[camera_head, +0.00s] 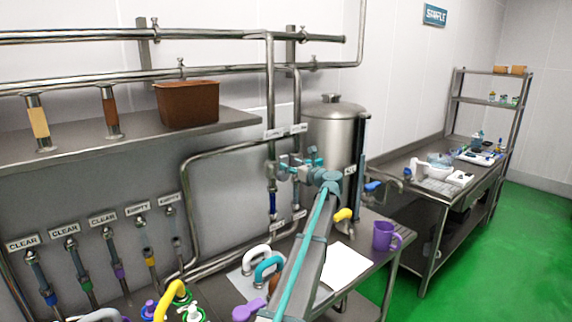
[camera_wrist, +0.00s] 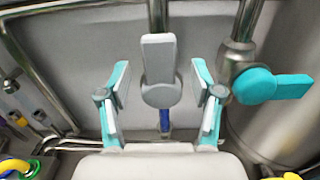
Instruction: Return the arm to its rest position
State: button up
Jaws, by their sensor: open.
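My gripper (camera_wrist: 161,78) is open in the wrist view, with one grey and teal finger on each side. A grey valve handle (camera_wrist: 158,58) on a vertical pipe shows upright between the fingers, with a visible gap on both sides. How deep it sits between them I cannot tell. In the camera_head view my arm reaches up from the bottom centre, and my gripper (camera_head: 285,165) is at the pipes left of the steel tank (camera_head: 335,127). Its fingers look small and crowded by pipe fittings there.
A teal valve handle (camera_wrist: 272,86) is close on the right in the wrist view. A bench with a purple mug (camera_head: 384,236) and a white sheet (camera_head: 345,268) lies below my arm. Labelled hoses hang at left under a shelf with a brown bin (camera_head: 188,105). Green floor is clear at right.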

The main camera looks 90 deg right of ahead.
jog(key=shift+v, duration=1.4)
